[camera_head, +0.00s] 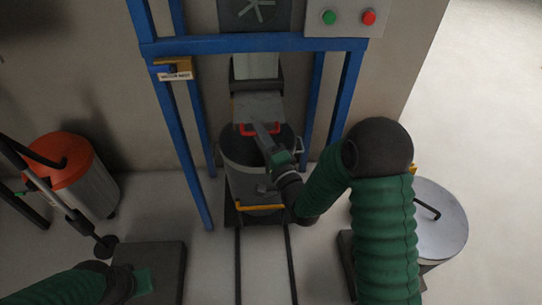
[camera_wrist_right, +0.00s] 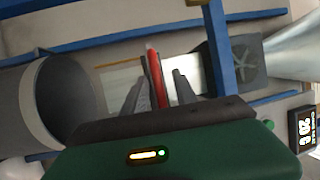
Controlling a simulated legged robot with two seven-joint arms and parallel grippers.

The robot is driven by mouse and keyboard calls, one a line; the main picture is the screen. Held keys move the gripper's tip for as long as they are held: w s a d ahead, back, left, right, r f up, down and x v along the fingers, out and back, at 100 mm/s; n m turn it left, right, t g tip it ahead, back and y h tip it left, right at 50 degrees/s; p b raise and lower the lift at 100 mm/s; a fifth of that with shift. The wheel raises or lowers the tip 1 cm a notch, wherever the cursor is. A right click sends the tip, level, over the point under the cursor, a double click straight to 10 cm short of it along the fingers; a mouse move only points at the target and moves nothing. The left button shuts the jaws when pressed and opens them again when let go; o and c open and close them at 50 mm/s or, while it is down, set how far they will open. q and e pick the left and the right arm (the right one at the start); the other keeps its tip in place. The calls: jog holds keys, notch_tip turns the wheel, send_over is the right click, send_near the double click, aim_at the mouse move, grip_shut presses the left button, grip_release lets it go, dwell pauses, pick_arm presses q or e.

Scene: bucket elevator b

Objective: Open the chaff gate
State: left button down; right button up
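The chaff gate is a grey metal plate (camera_head: 258,107) under the chute in the blue frame, with a red handle (camera_head: 261,130) at its front edge. My right gripper (camera_head: 257,126) reaches up to this handle over the bucket. In the right wrist view the red handle (camera_wrist_right: 154,76) stands between the two fingers of the right gripper (camera_wrist_right: 159,76). Gaps show beside it, so the fingers look open around it, not closed on it. My left gripper (camera_head: 140,281) is low at the left, far from the gate, and its fingers are not clear.
A grey bucket (camera_head: 240,155) with a yellow bar (camera_head: 260,207) stands on rails below the gate. Blue posts (camera_head: 184,150) flank it. A button box (camera_head: 348,17) is above right. An orange-lidded bin (camera_head: 60,160) stands left, and a grey-lidded drum (camera_head: 440,225) right.

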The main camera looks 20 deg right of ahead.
jog(key=p+v, duration=0.8)
jog(key=v, duration=0.5)
jog(key=shift+r, duration=0.15)
